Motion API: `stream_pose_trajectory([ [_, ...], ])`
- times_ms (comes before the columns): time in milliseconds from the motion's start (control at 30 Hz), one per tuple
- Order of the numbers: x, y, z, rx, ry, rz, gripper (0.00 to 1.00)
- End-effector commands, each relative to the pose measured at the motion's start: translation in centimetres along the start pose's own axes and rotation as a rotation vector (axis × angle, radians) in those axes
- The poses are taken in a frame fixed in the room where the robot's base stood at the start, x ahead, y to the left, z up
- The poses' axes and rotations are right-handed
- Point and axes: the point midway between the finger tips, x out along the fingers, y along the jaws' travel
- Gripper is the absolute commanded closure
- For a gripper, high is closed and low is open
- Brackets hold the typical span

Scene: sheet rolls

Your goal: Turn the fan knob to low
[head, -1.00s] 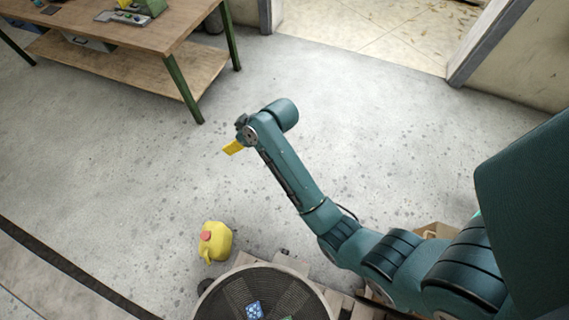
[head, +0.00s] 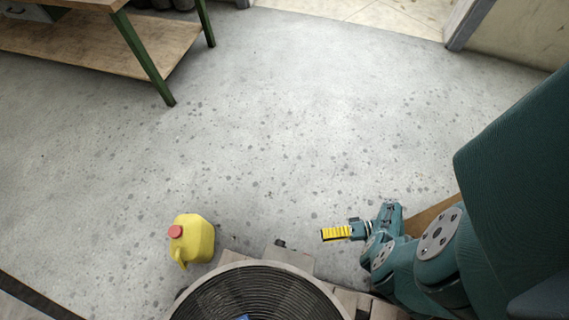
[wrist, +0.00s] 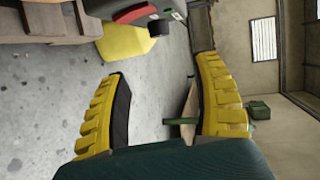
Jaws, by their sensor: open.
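The fan, with its round dark grille (head: 250,290), stands at the bottom of the head view and is cut off by the frame. A grey box (head: 292,257) sits at its back edge, with a small dark knob (head: 280,244) on it. In the wrist view a black cylinder that looks like the knob (wrist: 158,28) shows near the top. The knob's setting is too small to read. My gripper (head: 336,233) is right of the knob, apart from it, with yellow fingers pointing left. In the wrist view my gripper (wrist: 162,70) is open and empty.
A yellow jug (head: 195,240) with a red cap stands on the floor left of the fan; it also shows in the wrist view (wrist: 125,42). A wooden pallet (head: 350,298) is under the fan. A workbench (head: 110,45) is at upper left. The middle floor is clear.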

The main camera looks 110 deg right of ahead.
Motion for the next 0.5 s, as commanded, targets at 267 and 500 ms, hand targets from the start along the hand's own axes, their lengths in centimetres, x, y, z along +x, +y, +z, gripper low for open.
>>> stream_pose_trajectory([
  [267,4.4,0.6,0.3,-0.001,-0.007,0.002,0.34],
  [500,9.0,0.2,0.3,0.001,-0.013,0.001,0.34],
])
